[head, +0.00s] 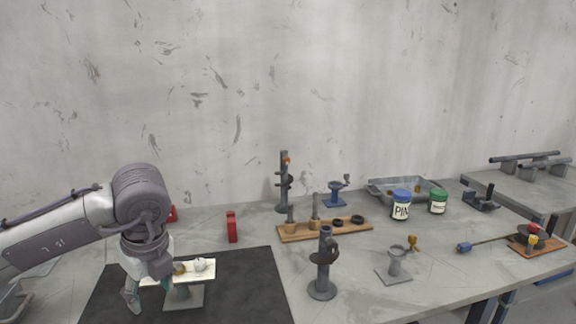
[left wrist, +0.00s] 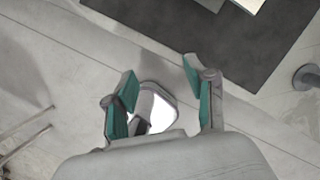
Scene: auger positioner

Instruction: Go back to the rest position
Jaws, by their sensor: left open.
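My left gripper (head: 146,290) comes in from the left in the head view and hangs downward over the left part of the dark mat, in front of a small stand with a pale top plate (head: 208,267). In the left wrist view the fingers of my left gripper (left wrist: 162,92) stand apart with green pads. Between them is a bright white rounded shape that I cannot identify, over grey surface. The gripper holds nothing that I can make out. My right gripper does not show in either view.
The dark mat (head: 256,297) lies on the grey table. A red block (head: 232,226), a dark post stand (head: 322,265), a wooden rack (head: 340,230), a jar with a blue lid (head: 401,205), a jar with a green lid (head: 438,201) and a metal tray (head: 378,192) stand further right.

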